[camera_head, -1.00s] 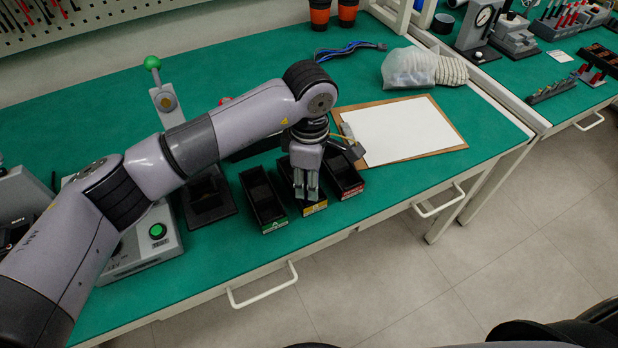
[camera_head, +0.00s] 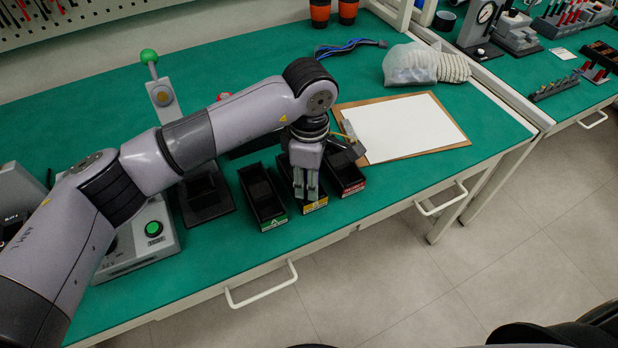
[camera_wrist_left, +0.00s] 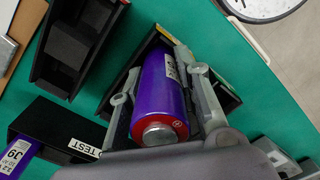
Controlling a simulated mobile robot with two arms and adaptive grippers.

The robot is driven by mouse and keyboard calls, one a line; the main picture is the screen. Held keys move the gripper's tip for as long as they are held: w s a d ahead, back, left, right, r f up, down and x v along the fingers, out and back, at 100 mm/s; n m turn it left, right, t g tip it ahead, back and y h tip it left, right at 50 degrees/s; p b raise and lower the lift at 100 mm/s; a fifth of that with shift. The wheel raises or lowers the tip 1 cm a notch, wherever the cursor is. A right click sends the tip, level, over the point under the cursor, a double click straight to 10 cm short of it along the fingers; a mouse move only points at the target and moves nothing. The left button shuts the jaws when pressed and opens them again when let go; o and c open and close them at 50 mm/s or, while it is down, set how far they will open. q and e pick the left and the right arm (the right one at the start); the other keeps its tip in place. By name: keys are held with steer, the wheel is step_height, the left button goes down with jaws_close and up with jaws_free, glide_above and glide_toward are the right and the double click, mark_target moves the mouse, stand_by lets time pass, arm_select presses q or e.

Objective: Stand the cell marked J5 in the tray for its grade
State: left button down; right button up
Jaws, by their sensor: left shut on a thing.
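My left gripper (camera_head: 305,195) points down over the middle tray (camera_head: 315,206), which has a yellow label. In the left wrist view, the gripper (camera_wrist_left: 165,110) is shut on a purple cell (camera_wrist_left: 160,90) with a silver end cap. The cell lies between the fingers, with the black walls of the tray around it. Its pale label is partly visible, but its mark is not readable. A green-labelled tray (camera_head: 262,197) marked A stands to the left, and a red-labelled tray (camera_head: 345,178) to the right. Both look empty where visible. My right gripper is not in view.
A black box (camera_wrist_left: 50,135) marked TEST holds another purple cell, J9 (camera_wrist_left: 18,158). A clipboard (camera_head: 405,130) lies right of the trays. A grey device with a green button (camera_head: 154,228) stands left. The bench's front edge is close to the trays.

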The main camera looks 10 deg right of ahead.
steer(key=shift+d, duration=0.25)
arm_select(q)
steer(key=c, duration=1.1)
jaws_free()
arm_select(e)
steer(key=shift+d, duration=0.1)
arm_select(q)
steer(key=shift+r+p, duration=1.1)
steer(key=shift+r, duration=1.9)
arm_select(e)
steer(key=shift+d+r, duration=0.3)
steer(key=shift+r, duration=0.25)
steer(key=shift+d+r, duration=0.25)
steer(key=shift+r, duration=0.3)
